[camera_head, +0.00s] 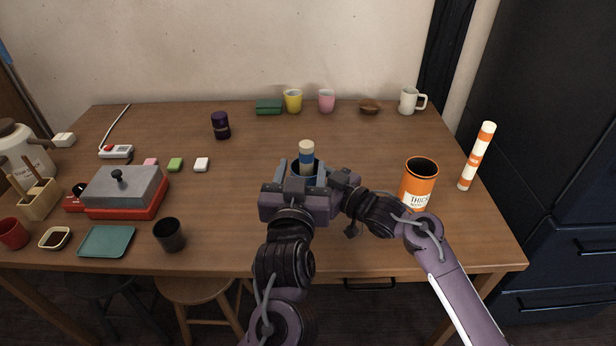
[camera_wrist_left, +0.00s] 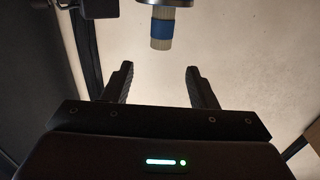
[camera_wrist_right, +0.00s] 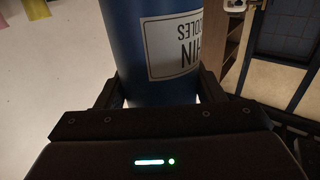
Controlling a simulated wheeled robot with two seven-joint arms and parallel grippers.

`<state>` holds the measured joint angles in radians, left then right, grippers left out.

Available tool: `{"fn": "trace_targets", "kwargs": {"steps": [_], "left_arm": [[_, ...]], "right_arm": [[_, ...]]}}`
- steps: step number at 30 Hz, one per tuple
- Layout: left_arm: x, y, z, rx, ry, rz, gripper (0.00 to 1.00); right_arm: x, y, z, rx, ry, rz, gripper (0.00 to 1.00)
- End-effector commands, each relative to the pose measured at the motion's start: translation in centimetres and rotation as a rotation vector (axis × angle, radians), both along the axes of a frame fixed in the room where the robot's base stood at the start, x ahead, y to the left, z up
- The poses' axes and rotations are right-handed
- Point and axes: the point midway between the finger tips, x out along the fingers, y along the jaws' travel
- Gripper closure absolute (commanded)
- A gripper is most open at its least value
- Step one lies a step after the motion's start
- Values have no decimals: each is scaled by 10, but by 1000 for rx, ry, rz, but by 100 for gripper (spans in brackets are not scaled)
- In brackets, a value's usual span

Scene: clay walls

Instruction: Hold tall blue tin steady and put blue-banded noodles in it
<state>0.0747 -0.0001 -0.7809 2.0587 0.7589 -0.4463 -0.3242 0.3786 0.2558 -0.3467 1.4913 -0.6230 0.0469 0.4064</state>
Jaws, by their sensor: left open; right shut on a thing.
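The blue-banded noodles (camera_head: 306,151), a pale bundle with a blue band, stand upright with their lower part inside the tall blue tin (camera_head: 295,167). They also show in the left wrist view (camera_wrist_left: 175,28), upside down in that picture, with the tin's rim at the top edge. My left gripper (camera_wrist_left: 158,68) is open and empty, with the noodles beyond its fingertips. My right gripper (camera_wrist_right: 157,82) is shut on the tin (camera_wrist_right: 125,40), whose white label shows upside down. In the head view my wrists hide most of the tin.
An orange tin (camera_head: 418,182) stands right of my right gripper. An orange-banded white bundle (camera_head: 478,156) stands beyond it near the right edge. A dark cup (camera_head: 169,235) and a grey-lidded red grill (camera_head: 123,190) are at left. Several cups line the back.

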Motion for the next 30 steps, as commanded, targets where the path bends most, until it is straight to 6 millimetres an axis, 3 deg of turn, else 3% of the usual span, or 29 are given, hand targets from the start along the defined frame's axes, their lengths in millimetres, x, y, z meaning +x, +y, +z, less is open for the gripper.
{"fn": "trace_targets", "kwargs": {"steps": [4,13,14,19,30], "left_arm": [[-11,2,0,-1,1,1,47],[-13,2,1,-1,-1,1,47],[-13,2,1,-1,0,1,47],[-12,2,1,-1,0,1,47],[-12,2,1,-1,0,1,47]], "right_arm": [[0,0,0,0,0,0,61],[0,0,0,0,0,0,61],[0,0,0,0,0,0,34],[0,0,0,0,0,0,13],[-4,-6,-1,0,1,0,13]]}}
